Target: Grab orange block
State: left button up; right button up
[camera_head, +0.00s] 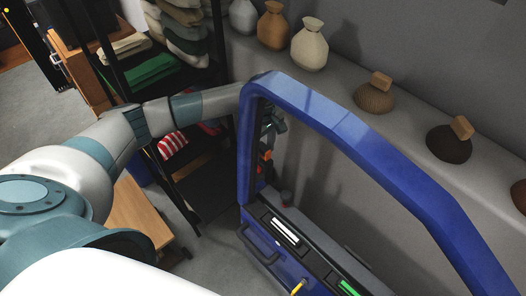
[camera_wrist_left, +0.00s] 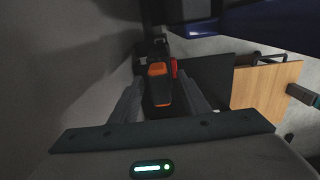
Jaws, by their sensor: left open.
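The orange block (camera_head: 268,154) shows small inside the blue car door's window opening, just below my left gripper (camera_head: 275,122), which is partly hidden by the door frame (camera_head: 247,150). In the left wrist view the block (camera_wrist_left: 157,69) has an orange top and a dark side, and it lies ahead, between the lines of the two fingers. My left gripper (camera_wrist_left: 161,88) is open, with a finger on each side and nothing visibly held. I cannot tell the exact gap to the block. My right gripper is in neither view.
My left arm reaches behind the blue frame. The lower door panel has a handle (camera_head: 257,250) and white and green strips. A shelf (camera_head: 369,108) with vases and brown objects runs along the wall. A rack with folded cloths (camera_head: 150,70) stands behind the arm.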

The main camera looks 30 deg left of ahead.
pick_arm(q)
grip_shut()
jog(key=shift+r, duration=0.1)
jog(key=shift+w+r+b, duration=0.1)
jog(key=shift+r+b, duration=0.3)
jog(key=shift+r, duration=0.25)
notch_tip(320, 180, up, 7)
jog(key=b, duration=0.2)
jog(key=shift+r+b, duration=0.2)
jog(key=shift+b, duration=0.2)
jog(key=shift+r, duration=0.6)
